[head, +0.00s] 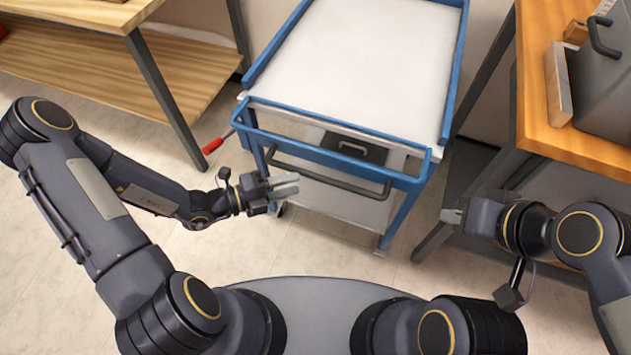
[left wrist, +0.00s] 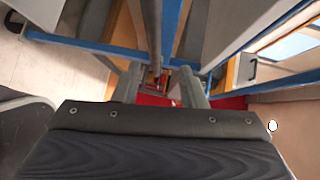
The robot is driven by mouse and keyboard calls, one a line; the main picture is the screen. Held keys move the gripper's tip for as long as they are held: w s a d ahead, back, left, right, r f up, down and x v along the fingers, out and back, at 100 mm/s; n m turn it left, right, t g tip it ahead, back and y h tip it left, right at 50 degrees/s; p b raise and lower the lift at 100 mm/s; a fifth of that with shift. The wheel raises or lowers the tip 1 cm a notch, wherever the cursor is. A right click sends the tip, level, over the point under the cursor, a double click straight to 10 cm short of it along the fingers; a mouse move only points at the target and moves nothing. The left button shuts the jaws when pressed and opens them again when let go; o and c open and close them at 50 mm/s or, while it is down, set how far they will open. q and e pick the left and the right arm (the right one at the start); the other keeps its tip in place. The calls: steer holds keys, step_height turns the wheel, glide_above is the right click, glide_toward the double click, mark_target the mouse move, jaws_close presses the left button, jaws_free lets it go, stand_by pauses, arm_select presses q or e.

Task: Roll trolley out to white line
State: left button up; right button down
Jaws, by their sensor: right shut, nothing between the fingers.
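The trolley (head: 447,100) has a blue frame, a white top and a dark grey bar handle (head: 330,180) across its near end. It stands between two benches. My left gripper (head: 297,184) is open and empty, close to the left part of the handle; I cannot tell whether it touches. In the left wrist view its two fingers (left wrist: 158,80) are apart, with blue trolley bars (left wrist: 150,30) beyond them. My right gripper (head: 446,215) is shut and empty, right of the trolley's near corner. No white line shows on the floor.
A wooden bench (head: 80,12) with a lower shelf stands at the left, and another wooden bench (head: 545,125) with a grey machine (head: 605,85) at the right. A red-handled tool (head: 212,146) shows left of the trolley. Bare tiled floor (head: 320,245) lies before the trolley.

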mark_target(318, 176)
arm_select(q)
steer(key=shift+n, duration=0.5)
steer(key=x, duration=0.2)
steer(key=b+x, duration=0.1)
steer(key=x, duration=0.2)
steer(key=f+x, duration=0.1)
steer(key=x, duration=0.2)
steer(key=shift+w+a+b, duration=0.1)
steer(key=shift+b, duration=0.2)
steer(key=shift+c, duration=0.4)
jaws_close()
